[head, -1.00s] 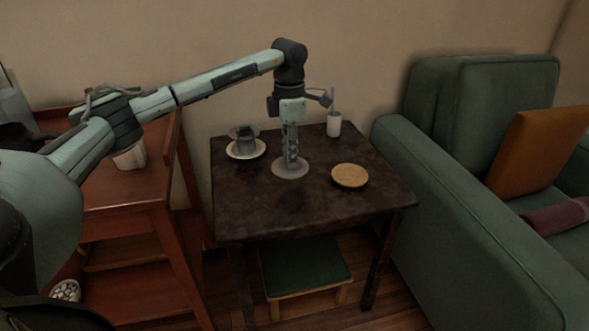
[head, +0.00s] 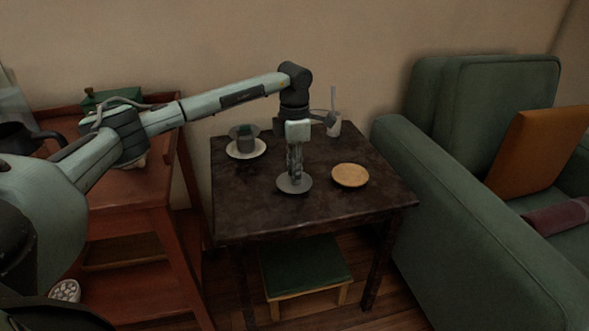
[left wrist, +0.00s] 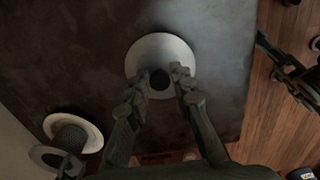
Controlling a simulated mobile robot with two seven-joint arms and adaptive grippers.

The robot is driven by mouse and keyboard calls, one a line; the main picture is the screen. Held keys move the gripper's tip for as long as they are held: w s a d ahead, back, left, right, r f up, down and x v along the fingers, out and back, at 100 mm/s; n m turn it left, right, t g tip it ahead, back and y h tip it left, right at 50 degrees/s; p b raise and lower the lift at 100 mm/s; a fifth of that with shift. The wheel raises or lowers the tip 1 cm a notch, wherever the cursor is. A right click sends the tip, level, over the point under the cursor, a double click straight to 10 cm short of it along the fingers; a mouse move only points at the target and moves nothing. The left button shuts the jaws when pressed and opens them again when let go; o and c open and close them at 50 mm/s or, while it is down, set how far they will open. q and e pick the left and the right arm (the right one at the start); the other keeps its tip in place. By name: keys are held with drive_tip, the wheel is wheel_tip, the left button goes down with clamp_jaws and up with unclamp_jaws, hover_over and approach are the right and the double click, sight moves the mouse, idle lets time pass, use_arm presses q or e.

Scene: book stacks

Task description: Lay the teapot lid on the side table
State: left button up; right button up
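The teapot lid (head: 290,187) is a flat grey disc, above or on the dark wooden side table (head: 250,205). In the left wrist view, its pale disc (left wrist: 160,45) has a dark round knob (left wrist: 160,80). My left gripper (head: 295,172) points straight down over the lid. In the left wrist view, its fingertips (left wrist: 162,76) close around the knob from both sides. I cannot tell whether the lid touches the tabletop. What looks like part of my right gripper (left wrist: 290,75) shows in the left wrist view, beyond the table's edge; its fingers are unclear.
A tan plate (head: 350,176) lies just right of the lid. A grey cup (head: 243,133) on a white saucer (head: 240,154) stands at the back left. A white cup (head: 334,128) stands at the back. The table's front is clear. A green armchair (head: 440,190) borders the right.

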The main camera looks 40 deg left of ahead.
use_arm(q)
drive_tip(key=shift+o, duration=1.3)
drive_tip(key=shift+r, duration=0.1)
